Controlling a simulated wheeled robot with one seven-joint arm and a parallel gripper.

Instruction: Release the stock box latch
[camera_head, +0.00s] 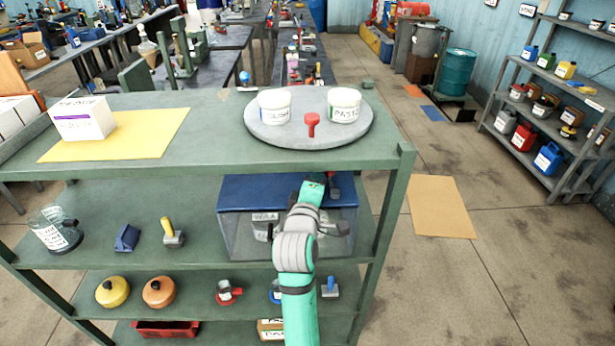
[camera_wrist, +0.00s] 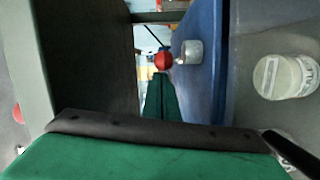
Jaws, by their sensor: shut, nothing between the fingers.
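The stock box (camera_head: 235,225) stands on the shelf under the top board, with clear grey walls and a blue lid (camera_head: 255,188). The lid also shows in the wrist view (camera_wrist: 208,75). There a red knob (camera_wrist: 163,61) beside a grey cylinder (camera_wrist: 190,52) shows at the lid's far end; it may be the latch. My gripper (camera_head: 318,183) is at the lid's right part, close under the top board. It is shut and empty. In the wrist view my gripper (camera_wrist: 160,132) fills the bottom, apart from the red knob. My arm hides part of the box front.
The top board (camera_head: 215,130) lies close above my gripper and carries a round grey tray (camera_head: 260,138) with tubs. A shelf post (camera_head: 385,220) stands right of the box. A labelled tin (camera_wrist: 283,77) shows through the box wall.

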